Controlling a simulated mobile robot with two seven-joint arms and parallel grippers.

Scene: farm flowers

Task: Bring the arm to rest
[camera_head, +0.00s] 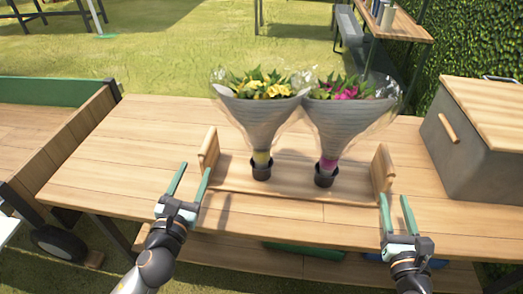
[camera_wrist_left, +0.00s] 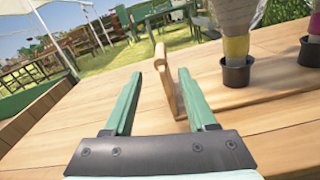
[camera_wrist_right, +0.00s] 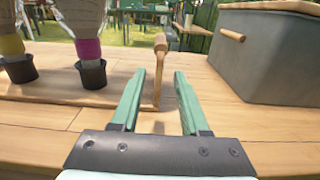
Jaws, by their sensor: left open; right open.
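My left gripper (camera_head: 190,180) is open and empty above the front left of the wooden table, near the left handle of a wooden tray (camera_head: 290,187). In the left wrist view that handle (camera_wrist_left: 164,82) shows between and beyond my open fingers (camera_wrist_left: 158,95). My right gripper (camera_head: 396,212) is open and empty near the table's front edge, just in front of the right tray handle (camera_head: 383,168). In the right wrist view this handle (camera_wrist_right: 160,68) stands between and beyond the fingers (camera_wrist_right: 158,95). Neither gripper visibly holds a handle.
On the tray stand a yellow bouquet (camera_head: 262,110) and a pink bouquet (camera_head: 345,115), each wrapped, in dark pots. A grey box (camera_head: 480,145) with a wooden lid stands on the table (camera_head: 110,180) at right. A wooden cart (camera_head: 60,130) is at left. The table's left part is clear.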

